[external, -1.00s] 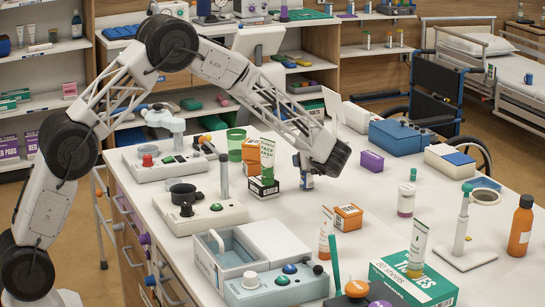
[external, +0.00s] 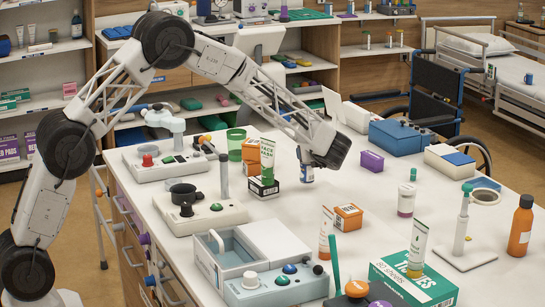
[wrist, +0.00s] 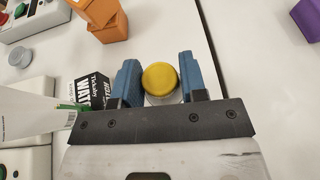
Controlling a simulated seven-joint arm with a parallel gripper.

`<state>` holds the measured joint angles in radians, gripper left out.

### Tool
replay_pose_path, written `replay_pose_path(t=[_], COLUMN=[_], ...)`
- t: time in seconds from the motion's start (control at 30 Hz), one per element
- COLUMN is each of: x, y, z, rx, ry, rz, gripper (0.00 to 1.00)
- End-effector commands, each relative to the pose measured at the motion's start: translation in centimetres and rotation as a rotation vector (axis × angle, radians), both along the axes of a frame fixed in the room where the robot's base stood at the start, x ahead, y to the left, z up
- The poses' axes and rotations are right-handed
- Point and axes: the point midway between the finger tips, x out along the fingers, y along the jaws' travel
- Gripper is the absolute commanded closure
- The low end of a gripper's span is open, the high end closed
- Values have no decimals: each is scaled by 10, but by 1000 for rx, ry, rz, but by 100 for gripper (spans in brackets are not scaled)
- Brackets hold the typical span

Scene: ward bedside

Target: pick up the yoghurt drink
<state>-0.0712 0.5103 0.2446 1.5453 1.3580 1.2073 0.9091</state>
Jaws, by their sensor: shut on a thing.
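The yoghurt drink is a small pale bottle with a round yellow cap (wrist: 159,77), seen from above in the wrist view. My gripper (wrist: 158,82) has its two blue fingers closed on either side of it. In the external view my gripper (external: 306,160) points down with the bottle's pale, blue-marked body (external: 307,174) below the fingers. The bottle appears to be held slightly above the white tabletop. Its cap is hidden by the gripper in the external view.
A green-and-white tube (external: 267,160) and a dark box (external: 263,187) stand close left of my gripper. An orange box (external: 348,217) is nearer the camera, and a purple box (external: 372,161) is to the right. The table between them is clear.

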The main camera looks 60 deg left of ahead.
Motion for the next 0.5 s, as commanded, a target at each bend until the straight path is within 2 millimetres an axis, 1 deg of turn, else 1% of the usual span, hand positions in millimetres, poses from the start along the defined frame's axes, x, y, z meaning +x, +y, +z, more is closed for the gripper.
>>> replay_pose_path(t=[0.03, 0.3, 0.5], x=[0, 0, 0], y=[0, 0, 0], z=[8, 48, 71], rx=[0, 1, 2], ry=[-2, -2, -2], rz=[0, 0, 1], gripper=[99, 99, 99])
